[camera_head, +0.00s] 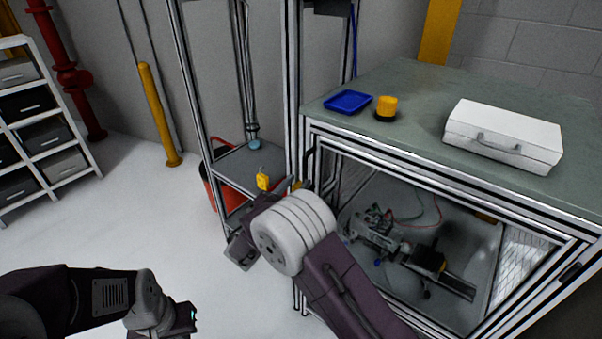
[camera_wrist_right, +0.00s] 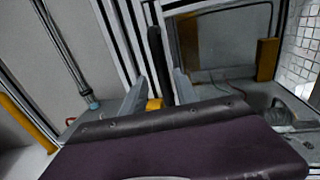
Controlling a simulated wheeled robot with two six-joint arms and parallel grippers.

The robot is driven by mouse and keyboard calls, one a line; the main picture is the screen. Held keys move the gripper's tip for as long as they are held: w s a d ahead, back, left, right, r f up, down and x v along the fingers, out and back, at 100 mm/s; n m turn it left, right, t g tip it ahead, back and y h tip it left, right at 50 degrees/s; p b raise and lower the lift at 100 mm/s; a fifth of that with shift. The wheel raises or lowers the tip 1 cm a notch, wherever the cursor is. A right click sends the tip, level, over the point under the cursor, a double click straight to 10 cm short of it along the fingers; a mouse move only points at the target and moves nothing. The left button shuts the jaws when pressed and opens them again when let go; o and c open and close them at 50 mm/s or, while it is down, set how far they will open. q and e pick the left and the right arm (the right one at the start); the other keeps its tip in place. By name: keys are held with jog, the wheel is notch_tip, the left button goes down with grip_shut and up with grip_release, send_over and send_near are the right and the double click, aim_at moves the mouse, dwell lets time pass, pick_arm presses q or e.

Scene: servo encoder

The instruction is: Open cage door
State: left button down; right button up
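The cage door (camera_head: 462,190) is a clear panel in a metal frame under the bench top, and it looks closed. A black upright handle (camera_head: 311,166) stands at its left side. It also shows in the right wrist view (camera_wrist_right: 159,65). My right gripper (camera_wrist_right: 157,88) is open, with one finger on each side of the handle's line and visible gaps. In the head view my right gripper (camera_head: 294,188) is mostly hidden behind my wrist. I cannot tell whether it touches the handle. My left gripper (camera_head: 184,318) is low at the left, its fingers not clearly visible.
On the bench top (camera_head: 420,105) are a blue tray (camera_head: 348,101), a yellow cylinder (camera_head: 387,106) and a white case (camera_head: 503,134). Machinery (camera_head: 400,250) sits inside the cage. A metal rack (camera_head: 240,165) stands left of it. Open floor (camera_head: 110,220) lies farther left.

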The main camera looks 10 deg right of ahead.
aim_at(304, 176)
jog(key=x, duration=0.5)
jog(key=shift+d+p, duration=0.1)
jog(key=shift+p, duration=0.25)
grip_shut()
dwell(1.0)
